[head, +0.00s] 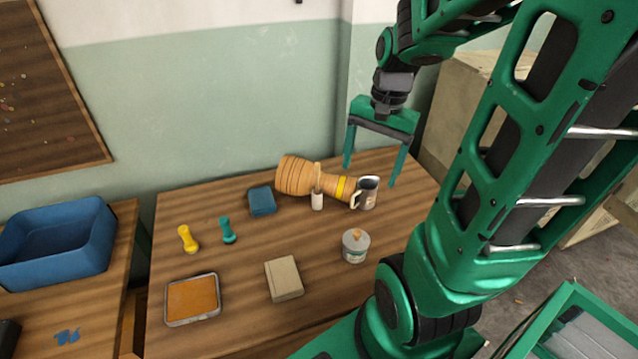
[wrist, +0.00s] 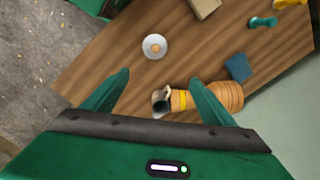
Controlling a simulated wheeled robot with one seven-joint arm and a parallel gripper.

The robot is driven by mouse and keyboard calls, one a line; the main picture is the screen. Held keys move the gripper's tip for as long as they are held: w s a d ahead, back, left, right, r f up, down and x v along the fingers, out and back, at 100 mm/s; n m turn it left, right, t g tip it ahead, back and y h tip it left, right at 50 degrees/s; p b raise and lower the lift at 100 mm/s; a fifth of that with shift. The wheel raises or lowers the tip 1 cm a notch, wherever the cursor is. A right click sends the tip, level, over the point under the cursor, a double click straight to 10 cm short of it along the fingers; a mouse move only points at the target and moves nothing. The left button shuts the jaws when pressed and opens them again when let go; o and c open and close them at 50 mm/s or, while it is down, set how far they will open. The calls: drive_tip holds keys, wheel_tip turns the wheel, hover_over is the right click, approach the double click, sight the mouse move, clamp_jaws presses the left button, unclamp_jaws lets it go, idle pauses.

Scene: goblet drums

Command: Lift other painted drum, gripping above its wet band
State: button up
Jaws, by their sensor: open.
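A tan wooden goblet drum (head: 293,176) lies on its side at the back of the table, its wide ringed body to the left and its narrower end to the right. A yellow band (head: 341,188) circles the narrow part; I cannot tell whether it is wet. The drum (wrist: 227,95) and band (wrist: 182,100) also show in the wrist view. My gripper (head: 370,176) is open and empty, above the table's back right, over the mug end of the drum. In the wrist view my gripper (wrist: 161,78) has its fingers spread, with the mug and band showing between them. I see no second large drum.
A metal mug (head: 369,190) stands at the drum's narrow end; a white pot with a brush (head: 317,201) stands in front. Nearby are a blue pad (head: 262,201), a lidded tin (head: 355,247), a beige block (head: 284,279) and an orange-filled tray (head: 219,298). The wall is close behind.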

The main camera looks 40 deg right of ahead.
drive_tip(key=w+d+f+m+t+y, duration=0.1)
drive_tip(key=w+d+f+m, duration=0.15)
drive_tip(key=w, duration=0.25)
drive_tip(key=w+d+f+m, duration=0.2)
drive_tip(key=w+f+m, duration=0.15)
drive_tip(key=w, duration=0.25)
drive_tip(key=m+t+y, duration=0.1)
drive_tip(key=m+y, duration=0.1)
drive_tip(key=m, duration=0.6)
approach(334, 177)
drive_tip(key=shift+s+a+f, duration=0.25)
drive_tip(key=shift+s+f, duration=0.05)
drive_tip(key=shift+f, duration=0.15)
drive_tip(key=x, duration=1)
drive_tip(key=shift+w+f, duration=0.3)
drive_tip(key=shift+c, duration=0.3)
drive_tip(key=c, duration=1.6)
